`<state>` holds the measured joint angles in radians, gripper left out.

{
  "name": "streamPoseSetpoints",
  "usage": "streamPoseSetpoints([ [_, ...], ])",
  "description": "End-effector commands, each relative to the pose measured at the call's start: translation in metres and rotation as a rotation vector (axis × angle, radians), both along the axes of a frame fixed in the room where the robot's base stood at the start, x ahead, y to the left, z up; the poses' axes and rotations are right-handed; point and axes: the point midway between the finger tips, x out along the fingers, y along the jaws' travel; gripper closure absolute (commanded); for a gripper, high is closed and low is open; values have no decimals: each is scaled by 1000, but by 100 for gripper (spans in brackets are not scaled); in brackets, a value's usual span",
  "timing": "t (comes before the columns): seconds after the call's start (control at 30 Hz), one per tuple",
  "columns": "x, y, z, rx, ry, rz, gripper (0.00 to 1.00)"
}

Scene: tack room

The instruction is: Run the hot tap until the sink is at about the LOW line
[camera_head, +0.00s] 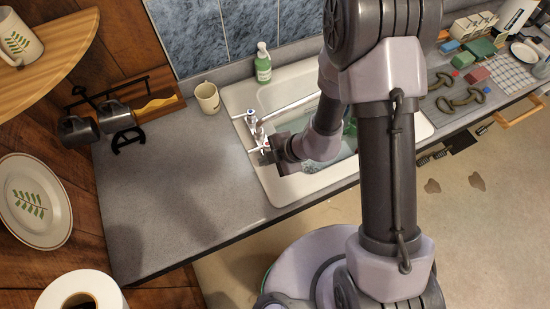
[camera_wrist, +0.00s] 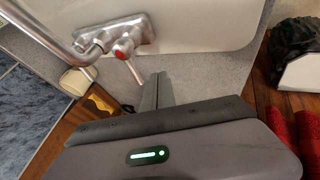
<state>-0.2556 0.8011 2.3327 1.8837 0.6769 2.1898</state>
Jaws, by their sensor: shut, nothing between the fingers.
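The white sink (camera_head: 237,100) is set into the grey counter, and my arm hides much of its basin. The chrome tap (camera_head: 252,122) stands on its left rim, with a long spout reaching over the basin. Its red-marked hot handle (camera_head: 266,147) is beside my gripper (camera_head: 268,157). The wrist view shows the red-capped handle (camera_wrist: 123,47) with a thin lever pointing toward my gripper (camera_wrist: 158,78). My gripper is shut and empty, close to that lever; I cannot tell whether they touch. The water level and the LOW line cannot be made out.
A green soap bottle (camera_head: 263,63) stands behind the sink and a cream mug (camera_head: 207,97) left of it. A rack with dark mugs (camera_head: 115,115) is on the left. Bits, sponges and boxes lie right of the sink. The left counter (camera_head: 180,190) is clear.

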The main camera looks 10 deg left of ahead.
Motion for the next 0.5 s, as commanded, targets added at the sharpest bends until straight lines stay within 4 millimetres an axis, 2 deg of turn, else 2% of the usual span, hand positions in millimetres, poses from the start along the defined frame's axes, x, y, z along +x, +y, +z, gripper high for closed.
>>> streamPoseSetpoints([
  [0.1, 15, 11, 1, 1, -4, 0, 100],
  [0.2, 22, 16, -1, 0, -4, 1, 100],
  [0.5, 26, 18, -2, 2, -3, 0, 100],
])
